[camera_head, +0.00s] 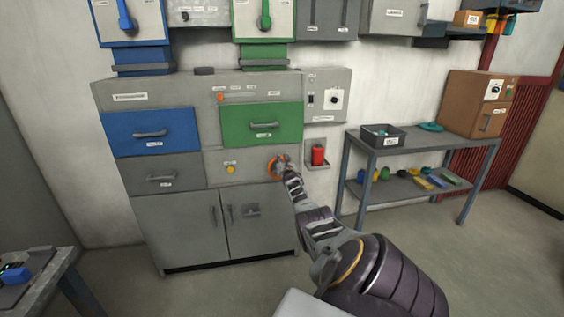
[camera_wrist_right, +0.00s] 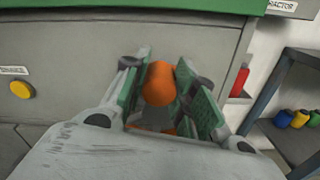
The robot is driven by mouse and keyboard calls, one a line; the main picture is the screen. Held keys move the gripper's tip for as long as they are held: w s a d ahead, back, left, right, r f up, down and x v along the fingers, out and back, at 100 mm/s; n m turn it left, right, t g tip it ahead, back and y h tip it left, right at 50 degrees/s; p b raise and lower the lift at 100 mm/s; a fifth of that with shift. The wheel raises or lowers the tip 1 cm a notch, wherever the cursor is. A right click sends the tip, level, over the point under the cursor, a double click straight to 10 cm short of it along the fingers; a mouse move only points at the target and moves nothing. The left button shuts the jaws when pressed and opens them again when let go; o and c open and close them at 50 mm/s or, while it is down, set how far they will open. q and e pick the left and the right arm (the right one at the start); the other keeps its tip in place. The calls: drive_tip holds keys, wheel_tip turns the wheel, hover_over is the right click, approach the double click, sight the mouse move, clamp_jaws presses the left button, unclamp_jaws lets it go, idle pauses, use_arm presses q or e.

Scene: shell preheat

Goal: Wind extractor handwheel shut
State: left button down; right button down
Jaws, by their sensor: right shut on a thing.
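The orange handwheel (camera_head: 272,168) is on the right of the grey cabinet panel, below the green drawer (camera_head: 262,125). My right gripper (camera_head: 281,162) is at the wheel and covers its right part. In the right wrist view an orange knob (camera_wrist_right: 159,83) of the wheel sits between the green-padded fingers of my right gripper (camera_wrist_right: 161,92), which is shut on it. A bit more orange shows below the knob; the rest of the wheel is hidden by the gripper. My left gripper is not in view.
A yellow button (camera_head: 230,170) is left of the wheel. A red canister (camera_head: 318,154) stands on a small wall shelf to the right. A grey metal table (camera_head: 408,148) with a dark bin (camera_head: 383,136) stands farther right. The floor before the cabinet is clear.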

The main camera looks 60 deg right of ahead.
drive_tip(key=c, duration=1.1)
unclamp_jaws()
drive_tip(key=shift+w+a+f, duration=0.1)
drive_tip(key=shift+w+a, duration=0.05)
drive_tip(key=shift+w, duration=0.05)
drive_tip(key=shift+c, duration=0.2)
drive_tip(key=shift+s, duration=0.1)
drive_tip(key=shift+s+a, duration=0.35)
drive_tip(key=v, duration=1.1)
idle(0.8)
